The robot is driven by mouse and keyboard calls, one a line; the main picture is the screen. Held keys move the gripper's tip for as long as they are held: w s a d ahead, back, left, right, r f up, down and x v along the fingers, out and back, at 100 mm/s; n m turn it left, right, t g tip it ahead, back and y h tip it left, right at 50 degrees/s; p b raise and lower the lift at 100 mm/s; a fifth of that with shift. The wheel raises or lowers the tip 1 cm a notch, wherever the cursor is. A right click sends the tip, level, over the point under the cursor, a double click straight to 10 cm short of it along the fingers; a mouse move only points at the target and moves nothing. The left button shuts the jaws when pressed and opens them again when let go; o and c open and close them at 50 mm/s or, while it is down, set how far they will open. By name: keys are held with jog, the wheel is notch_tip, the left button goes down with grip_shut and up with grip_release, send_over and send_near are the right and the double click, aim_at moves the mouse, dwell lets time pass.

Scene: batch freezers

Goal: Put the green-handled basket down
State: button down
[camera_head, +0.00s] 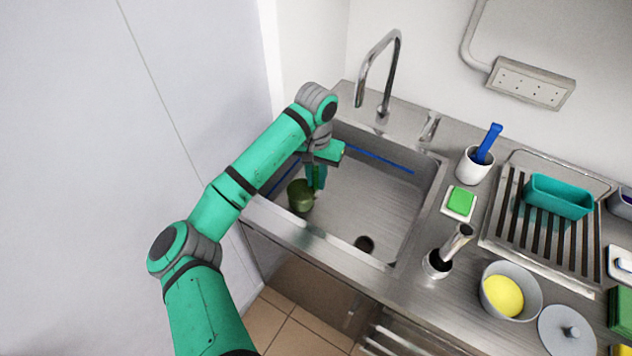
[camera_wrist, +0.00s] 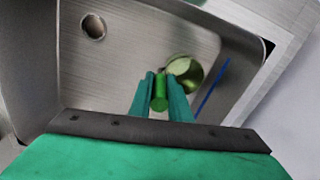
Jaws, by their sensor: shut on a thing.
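The green-handled basket (camera_head: 300,196) is a small olive-green round vessel low in the left part of the steel sink (camera_head: 375,200). In the wrist view its round body (camera_wrist: 188,72) lies just beyond the fingertips, and its bright green handle (camera_wrist: 160,92) stands between them. My gripper (camera_head: 317,180) points down into the sink and is shut on the green handle. It also shows in the wrist view (camera_wrist: 160,85). I cannot tell whether the basket touches the sink floor.
A drain hole (camera_head: 364,244) is at the sink's front. A tap (camera_head: 380,75) stands behind. A white cup (camera_head: 473,165), a green sponge (camera_head: 460,201), a grey bowl (camera_head: 511,290) and a drying rack (camera_head: 510,220) stand right of the sink. The sink's middle is clear.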

jog(key=shift+f, duration=0.75)
jog(key=c, duration=1.6)
grip_release()
jog(key=shift+f, duration=0.1)
jog(key=shift+c, duration=0.2)
notch_tip(320, 180, up, 11)
jog(key=shift+s+a, duration=0.1)
jog(key=shift+r, duration=0.6)
